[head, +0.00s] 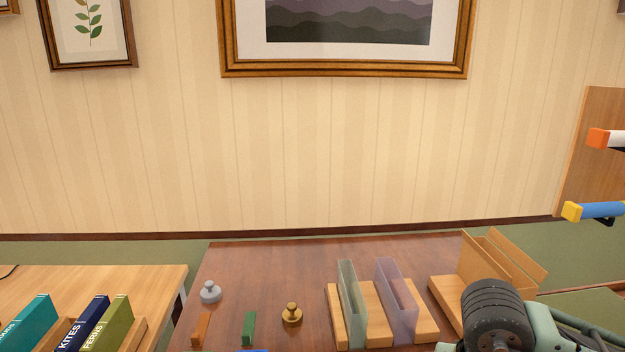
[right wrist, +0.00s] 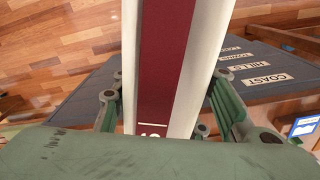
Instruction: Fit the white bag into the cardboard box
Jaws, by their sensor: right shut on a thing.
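In the right wrist view my right gripper (right wrist: 162,95) is shut on a long white thing with a dark red band (right wrist: 165,50) down its middle. A finger lies against each side, and small white marks show at the near end of the band. I cannot tell whether it is the white bag. In the head view a tan, thin-walled holder (head: 486,264), open at the top, stands at the right end of the table. It may be the cardboard box, and my right arm partly hides it. My left gripper is not in view.
The brown table (head: 265,270) also bears a clear green holder (head: 350,300), a purple one (head: 398,300), a grey knob (head: 210,291) and a brass knob (head: 291,315). Books (head: 85,322) stand at lower left. The right wrist view shows a dark labelled surface (right wrist: 265,65).

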